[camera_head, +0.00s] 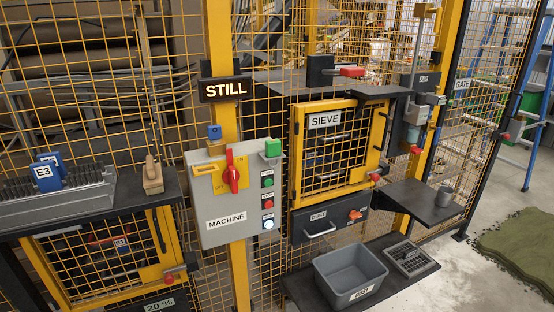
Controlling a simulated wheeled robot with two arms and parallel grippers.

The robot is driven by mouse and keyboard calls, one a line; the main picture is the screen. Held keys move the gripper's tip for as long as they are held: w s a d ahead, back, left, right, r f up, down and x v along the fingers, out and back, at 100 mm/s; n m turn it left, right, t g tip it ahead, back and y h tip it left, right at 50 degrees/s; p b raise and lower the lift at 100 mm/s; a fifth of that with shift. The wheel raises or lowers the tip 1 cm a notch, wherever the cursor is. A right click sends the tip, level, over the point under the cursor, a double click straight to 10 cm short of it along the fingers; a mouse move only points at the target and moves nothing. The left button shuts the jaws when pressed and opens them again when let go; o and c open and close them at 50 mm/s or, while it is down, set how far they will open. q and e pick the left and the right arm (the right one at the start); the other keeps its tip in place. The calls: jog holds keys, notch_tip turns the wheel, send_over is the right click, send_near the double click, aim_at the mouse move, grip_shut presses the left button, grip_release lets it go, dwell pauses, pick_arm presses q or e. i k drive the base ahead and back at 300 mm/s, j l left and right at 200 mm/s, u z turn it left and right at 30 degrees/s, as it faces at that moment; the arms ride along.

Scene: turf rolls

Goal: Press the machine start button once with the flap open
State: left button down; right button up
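The grey control box labelled MACHINE (211,237) is mounted on a yellow post at the centre. A red rotary handle (232,172) on a yellow plate stands roughly upright. The mesh flap labelled SIEVE (325,121), in a yellow frame, is to the right; it looks closed, but I cannot be sure. A lit sign (226,89) reads STILL. Neither gripper is in view.
A grey bin (352,272) stands on a low shelf below the drawer (320,229). At left, a rack holds a blue E3 tag (45,172) beside a wooden-handled tool (152,176). Mesh fencing surrounds the area.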

aim_at(268, 182)
jog(key=i+j+z, duration=0.25)
jog(key=i+j, duration=0.45)
